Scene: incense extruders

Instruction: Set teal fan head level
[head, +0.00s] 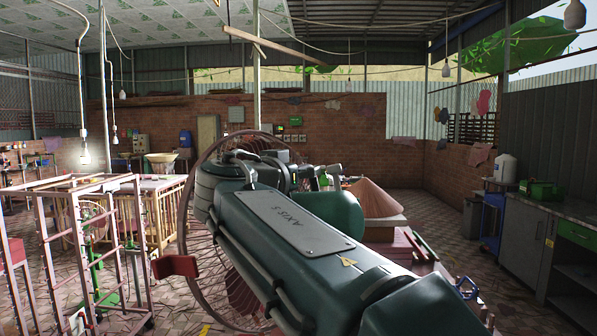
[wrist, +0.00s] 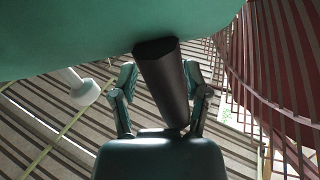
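The fan's round wire cage (head: 215,190) shows in the head view behind my teal arm, which hides much of it. In the wrist view the teal fan head (wrist: 90,25) fills the top, and the reddish cage (wrist: 285,75) curves down the right side. A dark, tapered cylinder (wrist: 163,80) sticks out below the fan head, tilted in the picture. My gripper (wrist: 160,75) has one finger on each side of this cylinder. I cannot tell whether the finger pads touch it. The fingertips are hidden behind my arm in the head view.
Reddish metal frames (head: 90,225) stand at the left, near a wooden crib-like rack (head: 165,215). A counter with grey cabinets (head: 525,235) runs along the right wall. Patterned tile floor is open between the middle and that counter. A white-capped rod (wrist: 85,92) shows in the wrist view.

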